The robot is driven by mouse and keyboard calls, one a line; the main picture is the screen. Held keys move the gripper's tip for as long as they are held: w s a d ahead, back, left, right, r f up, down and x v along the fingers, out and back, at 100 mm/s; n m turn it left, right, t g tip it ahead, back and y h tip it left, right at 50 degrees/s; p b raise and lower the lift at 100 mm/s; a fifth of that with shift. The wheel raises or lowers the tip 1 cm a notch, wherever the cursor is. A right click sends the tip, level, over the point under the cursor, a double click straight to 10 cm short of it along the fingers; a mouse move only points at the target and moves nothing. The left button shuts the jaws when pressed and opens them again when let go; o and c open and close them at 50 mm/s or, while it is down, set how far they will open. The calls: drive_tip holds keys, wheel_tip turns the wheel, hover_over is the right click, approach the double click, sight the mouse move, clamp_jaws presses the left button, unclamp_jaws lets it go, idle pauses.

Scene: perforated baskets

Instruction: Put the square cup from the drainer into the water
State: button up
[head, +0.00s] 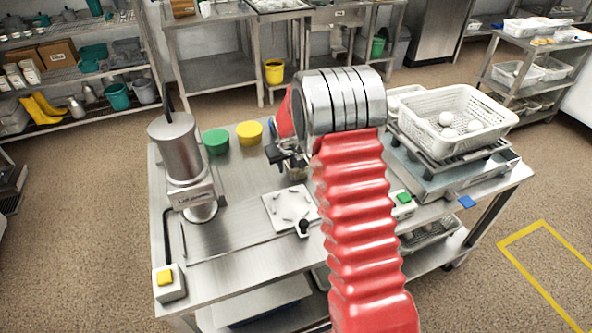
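My red arm reaches up over the steel bench, and its chrome wrist hides part of the bench behind it. My gripper (283,157) shows as small dark fingers left of the wrist, above the middle of the bench. A small greyish thing (293,170) is right at the fingers, partly hidden; I cannot tell whether it is held or what it is. A white perforated basket (492,104) with round white things inside stands on a rack at the right end. I cannot make out a square cup, or any water, for certain.
A green round container (216,141) and a yellow one (249,133) stand at the back of the bench. A tall steel machine (178,150) stands at the left. A pale square plate (290,207) with small pieces lies in the middle. The front left top is mostly clear.

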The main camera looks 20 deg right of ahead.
drive_tip(key=shift+w+f, duration=0.15)
drive_tip(key=shift+f, duration=0.3)
clamp_jaws()
idle(0.3)
